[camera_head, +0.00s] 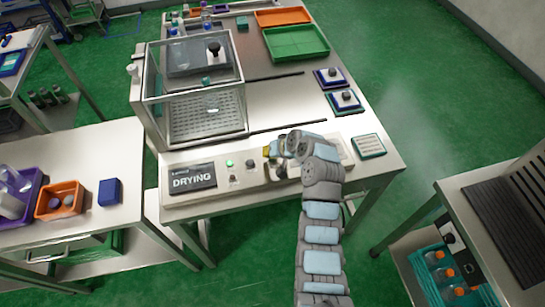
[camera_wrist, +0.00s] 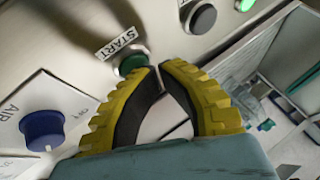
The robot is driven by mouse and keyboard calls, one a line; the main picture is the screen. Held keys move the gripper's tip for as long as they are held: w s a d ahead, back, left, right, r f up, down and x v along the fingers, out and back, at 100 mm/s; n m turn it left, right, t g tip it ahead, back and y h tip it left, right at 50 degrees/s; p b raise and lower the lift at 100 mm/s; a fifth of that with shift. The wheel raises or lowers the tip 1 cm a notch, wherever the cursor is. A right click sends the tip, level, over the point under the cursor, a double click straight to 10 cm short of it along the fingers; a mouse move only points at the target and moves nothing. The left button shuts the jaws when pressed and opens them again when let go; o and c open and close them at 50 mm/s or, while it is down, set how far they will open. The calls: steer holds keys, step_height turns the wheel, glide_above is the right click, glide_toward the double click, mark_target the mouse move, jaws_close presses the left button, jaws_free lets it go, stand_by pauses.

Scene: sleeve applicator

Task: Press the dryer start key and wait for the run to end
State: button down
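The dryer's control panel (camera_head: 205,198) runs along the front of the bench, and its display (camera_head: 192,178) reads DRYING. In the wrist view the green start key (camera_wrist: 132,64) sits under a START label (camera_wrist: 117,43). My gripper (camera_wrist: 159,70) is shut and empty, its yellow-and-black fingertips together at the key's lower right edge. I cannot tell whether they touch or press it. In the head view my gripper (camera_head: 267,153) is over the panel's right part and the start key cannot be made out. A green lamp (camera_head: 229,163) is lit; a lit green light also shows in the wrist view (camera_wrist: 245,4).
A black button (camera_wrist: 201,18) and a blue AIR knob (camera_wrist: 43,129) flank the start key. The clear dryer chamber (camera_head: 195,95) stands behind the panel. A green tray (camera_head: 296,42) and dark-knobbed pads (camera_head: 343,100) lie farther back. A side table (camera_head: 90,205) stands left.

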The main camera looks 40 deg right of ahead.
steer(key=shift+r, duration=0.1)
steer(key=shift+r+p, duration=0.45)
steer(key=shift+r, duration=0.25)
steer(key=shift+r, duration=0.1)
steer(key=shift+r+p, duration=1.35)
steer(key=shift+r, duration=1.1)
